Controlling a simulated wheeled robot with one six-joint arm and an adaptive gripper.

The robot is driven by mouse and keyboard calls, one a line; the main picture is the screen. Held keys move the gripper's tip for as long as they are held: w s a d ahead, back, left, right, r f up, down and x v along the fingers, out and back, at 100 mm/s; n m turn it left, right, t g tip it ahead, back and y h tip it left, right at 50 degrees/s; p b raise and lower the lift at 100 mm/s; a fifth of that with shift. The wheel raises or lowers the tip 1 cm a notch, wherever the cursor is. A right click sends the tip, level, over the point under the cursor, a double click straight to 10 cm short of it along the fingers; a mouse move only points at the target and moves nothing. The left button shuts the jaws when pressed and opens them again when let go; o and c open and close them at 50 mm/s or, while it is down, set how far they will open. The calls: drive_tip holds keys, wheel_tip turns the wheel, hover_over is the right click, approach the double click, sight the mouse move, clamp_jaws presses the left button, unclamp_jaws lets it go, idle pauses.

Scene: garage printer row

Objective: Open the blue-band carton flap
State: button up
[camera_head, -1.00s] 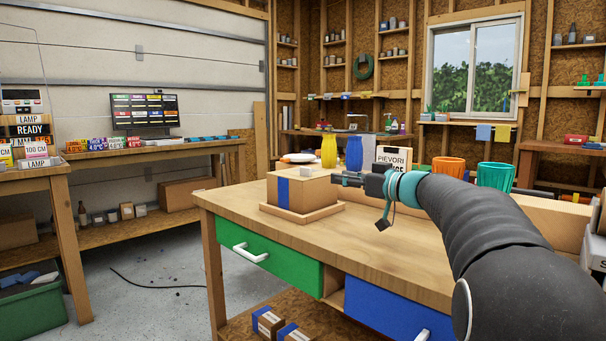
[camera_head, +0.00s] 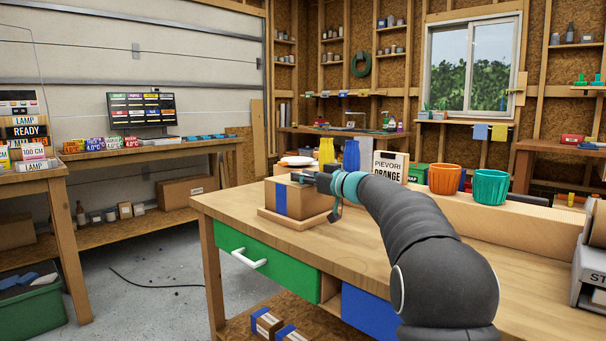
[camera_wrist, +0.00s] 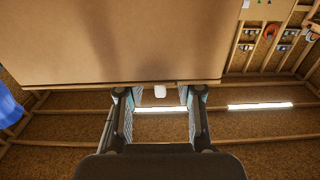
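The blue-band carton (camera_head: 312,199) is a brown box with a blue vertical stripe (camera_head: 280,198) on its front face. It stands on a wooden tray (camera_head: 294,222) on the workbench, and its top looks flat and closed. My gripper (camera_head: 300,178) is at the carton's top right, partly covering the top. In the wrist view a broad brown carton surface (camera_wrist: 120,40) fills the upper part. My gripper (camera_wrist: 160,93) is open there, its two fingers apart.
The workbench top (camera_head: 350,255) is clear in front of the tray. A PIEVORI ORANGE sign (camera_head: 391,167), an orange pot (camera_head: 446,179) and a teal pot (camera_head: 490,187) stand to the right.

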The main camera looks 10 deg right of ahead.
drive_tip(key=shift+w+a, duration=0.15)
drive_tip(key=shift+w, duration=0.05)
clamp_jaws()
drive_tip(key=shift+r, duration=0.1)
